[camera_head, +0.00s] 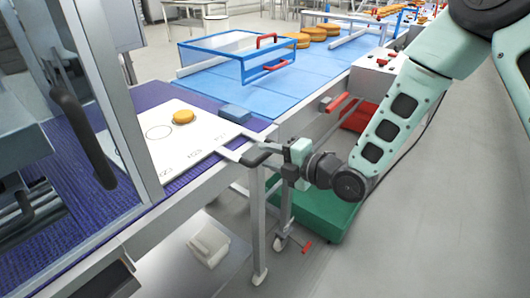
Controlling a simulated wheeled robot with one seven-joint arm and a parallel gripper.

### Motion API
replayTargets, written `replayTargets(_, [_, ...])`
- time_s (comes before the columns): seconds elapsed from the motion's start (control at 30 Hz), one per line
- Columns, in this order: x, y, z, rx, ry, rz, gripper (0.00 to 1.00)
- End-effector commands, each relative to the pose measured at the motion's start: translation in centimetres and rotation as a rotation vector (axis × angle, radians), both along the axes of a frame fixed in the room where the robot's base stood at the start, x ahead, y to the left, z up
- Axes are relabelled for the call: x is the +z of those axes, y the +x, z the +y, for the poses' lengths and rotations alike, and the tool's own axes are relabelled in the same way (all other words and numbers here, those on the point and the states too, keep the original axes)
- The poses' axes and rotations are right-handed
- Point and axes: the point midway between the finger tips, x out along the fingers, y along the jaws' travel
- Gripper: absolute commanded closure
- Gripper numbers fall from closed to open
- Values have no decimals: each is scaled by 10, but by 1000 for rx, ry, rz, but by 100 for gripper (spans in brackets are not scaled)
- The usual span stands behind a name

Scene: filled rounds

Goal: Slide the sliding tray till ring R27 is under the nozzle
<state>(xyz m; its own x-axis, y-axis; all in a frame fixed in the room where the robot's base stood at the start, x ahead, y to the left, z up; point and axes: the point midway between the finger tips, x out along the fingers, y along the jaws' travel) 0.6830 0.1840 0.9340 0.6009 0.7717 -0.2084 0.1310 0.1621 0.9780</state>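The sliding tray (190,150) is a flat white plate lying on the purple-blue surface, partly behind the machine's frame post. A large outlined ring (159,132) on it is empty. An orange-brown round (183,117) lies to the right of that ring. Smaller marks show nearer the front, too small to read, so I cannot tell which ring is R27. A black handle (262,154) sits at the tray's right end. My gripper (288,154) is at that handle, apparently touching it; its fingertips are too unclear to show whether they are closed. The nozzle is not clearly visible.
The machine's frame with a dark door handle (82,135) stands at left. A blue conveyor (310,75) with a blue-framed guard (240,60) and more rounds (303,40) lies behind. A blue block (235,113) lies beside the tray. Grey floor is open at right.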

Motion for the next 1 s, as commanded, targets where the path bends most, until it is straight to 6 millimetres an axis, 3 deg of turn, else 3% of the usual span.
replayTargets(0.2, [-3, 11, 13, -1, -1, -1, 64])
replayTargets(0.5, [-4, 12, 15, -1, -1, -1, 64])
replayTargets(0.63, [-4, 12, 14, -1, -1, -1, 100])
replayTargets(0.87, [-5, 11, 16, 0, -1, -1, 100])
replayTargets(1.0, [-7, 11, 27, 2, 0, 0, 100])
